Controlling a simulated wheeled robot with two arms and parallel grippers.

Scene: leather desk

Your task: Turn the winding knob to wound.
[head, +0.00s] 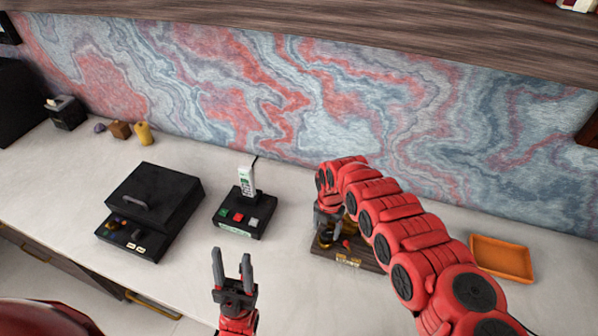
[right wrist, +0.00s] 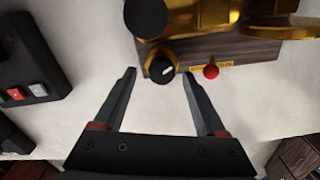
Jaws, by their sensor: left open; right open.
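The winding knob (right wrist: 161,70) is a round black knob with a white mark, on the front of a wooden base with brass parts (right wrist: 240,52). In the right wrist view the mark points right and slightly up. My right gripper (right wrist: 159,76) is open, with one finger on each side of the knob; contact cannot be told. In the head view the right gripper (head: 327,222) is over the wooden base (head: 370,262) and hides part of it. My left gripper (head: 232,262) is open and empty, above the front of the desk.
A red button (right wrist: 211,71) sits right of the knob. A black phone dock (head: 243,214) with coloured buttons and a black box (head: 155,205) stand to the left. An orange tray (head: 502,258) lies at the right. The desk front is clear.

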